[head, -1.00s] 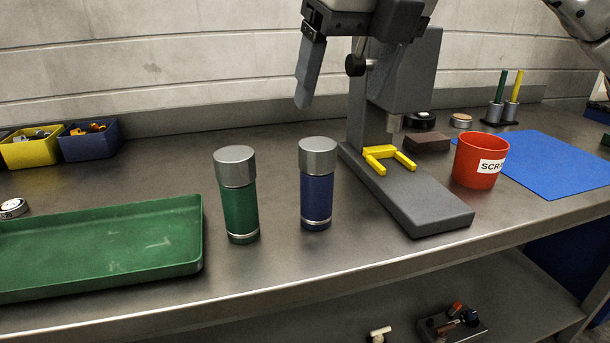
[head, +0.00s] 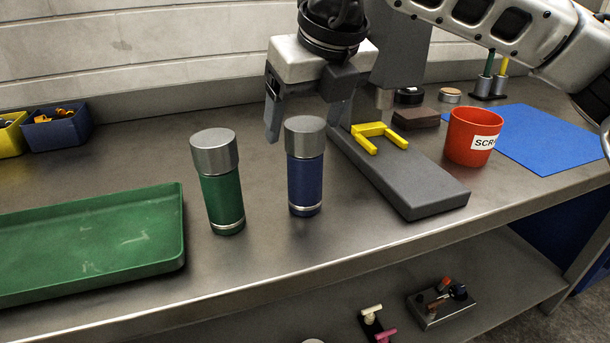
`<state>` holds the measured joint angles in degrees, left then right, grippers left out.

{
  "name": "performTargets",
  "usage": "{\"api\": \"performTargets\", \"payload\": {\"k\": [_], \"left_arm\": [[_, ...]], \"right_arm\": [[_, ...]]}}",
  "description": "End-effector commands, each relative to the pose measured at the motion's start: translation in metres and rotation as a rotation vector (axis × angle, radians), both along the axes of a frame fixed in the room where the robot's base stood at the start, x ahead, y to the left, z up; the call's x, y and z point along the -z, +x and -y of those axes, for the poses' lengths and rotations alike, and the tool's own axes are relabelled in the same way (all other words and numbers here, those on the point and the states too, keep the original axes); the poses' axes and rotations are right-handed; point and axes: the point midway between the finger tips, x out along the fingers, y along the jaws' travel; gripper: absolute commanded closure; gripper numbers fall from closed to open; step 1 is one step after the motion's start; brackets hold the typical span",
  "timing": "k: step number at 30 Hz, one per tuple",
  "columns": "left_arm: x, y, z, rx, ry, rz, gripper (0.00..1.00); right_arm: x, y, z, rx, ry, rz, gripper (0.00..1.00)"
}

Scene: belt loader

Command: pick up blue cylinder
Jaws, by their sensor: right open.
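The blue cylinder (head: 306,184) stands upright on the metal bench, with a grey metal cap on top and a silver ring near its base. My right gripper (head: 302,118) is open, just behind and above the blue cylinder's cap. One finger hangs to the left of the cap; the other is on the right, its tip partly hidden. Nothing is seen held between the fingers. My left gripper is not in view.
A similar green cylinder (head: 225,200) stands close on the left. A green tray (head: 90,240) lies farther left. A grey press stand (head: 405,185) with a yellow fork (head: 380,135) is close on the right. A red scrap cup (head: 470,135) and blue mat (head: 550,140) are beyond.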

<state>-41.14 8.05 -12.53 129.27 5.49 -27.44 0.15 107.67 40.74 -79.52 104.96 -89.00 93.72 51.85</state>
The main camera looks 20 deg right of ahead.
Motion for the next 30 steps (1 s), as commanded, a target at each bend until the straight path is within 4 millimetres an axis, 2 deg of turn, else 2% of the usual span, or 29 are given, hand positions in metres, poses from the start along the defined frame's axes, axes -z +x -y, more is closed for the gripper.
{"api": "performTargets", "payload": {"k": [7,17,25,30], "left_arm": [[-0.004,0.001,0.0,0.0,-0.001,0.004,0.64],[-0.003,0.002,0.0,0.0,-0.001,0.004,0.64],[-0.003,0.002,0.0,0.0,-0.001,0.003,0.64],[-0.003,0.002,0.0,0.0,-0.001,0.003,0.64]], "right_arm": [[0.035,0.013,0.0,0.0,-0.002,-0.004,0.25],[0.042,0.016,-0.001,0.0,0.001,-0.001,0.25],[0.042,0.016,-0.001,0.0,0.001,-0.001,1.0],[0.04,0.017,-0.001,-0.001,0.003,0.003,1.0]]}}
